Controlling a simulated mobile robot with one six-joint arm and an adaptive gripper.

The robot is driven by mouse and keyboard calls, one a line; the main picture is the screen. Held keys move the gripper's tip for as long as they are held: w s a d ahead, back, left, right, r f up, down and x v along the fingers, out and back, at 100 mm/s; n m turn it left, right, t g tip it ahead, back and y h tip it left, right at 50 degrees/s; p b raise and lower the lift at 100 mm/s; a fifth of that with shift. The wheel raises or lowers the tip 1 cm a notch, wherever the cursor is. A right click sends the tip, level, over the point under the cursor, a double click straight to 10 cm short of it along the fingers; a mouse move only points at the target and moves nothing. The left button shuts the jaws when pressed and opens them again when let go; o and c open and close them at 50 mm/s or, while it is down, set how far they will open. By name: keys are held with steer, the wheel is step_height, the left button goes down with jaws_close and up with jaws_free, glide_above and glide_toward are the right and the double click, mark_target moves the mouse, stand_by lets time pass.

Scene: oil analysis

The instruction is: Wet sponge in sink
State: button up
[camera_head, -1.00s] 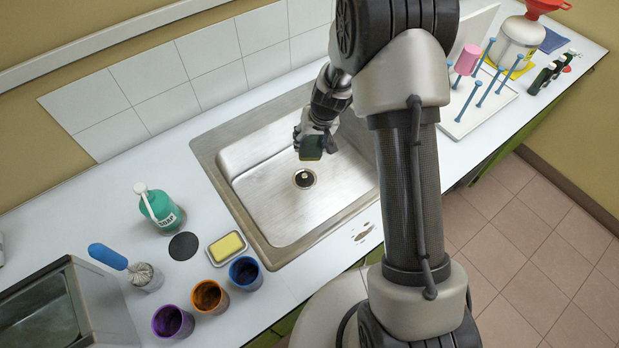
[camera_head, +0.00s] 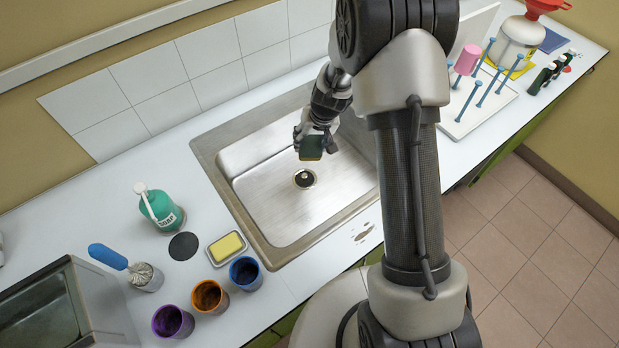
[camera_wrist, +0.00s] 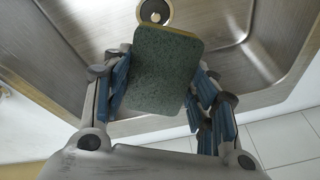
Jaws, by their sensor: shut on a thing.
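My gripper (camera_head: 316,137) is over the metal sink (camera_head: 262,197) and shut on a sponge (camera_head: 311,148) with a dark green face. In the wrist view the sponge (camera_wrist: 166,70) sits between the two blue-padded fingers of my gripper (camera_wrist: 160,88), its green side toward the camera and a thin yellow edge at its far end. The sponge is held above the basin floor, near the drain (camera_head: 305,178), which also shows in the wrist view (camera_wrist: 154,11) beyond it. I see no running water, and I cannot tell whether the sponge is wet.
Left of the sink stand a green soap bottle (camera_head: 160,210), a yellow block in a dish (camera_head: 227,247), a blue-handled brush (camera_head: 128,266) and purple, orange and blue cups (camera_head: 246,272). Right of it is a drying rack (camera_head: 482,100) with a pink cup. My arm hides the sink's right part.

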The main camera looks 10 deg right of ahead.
mark_target(308, 139)
steer(key=shift+r+p, duration=1.4)
steer(key=shift+r, duration=0.65)
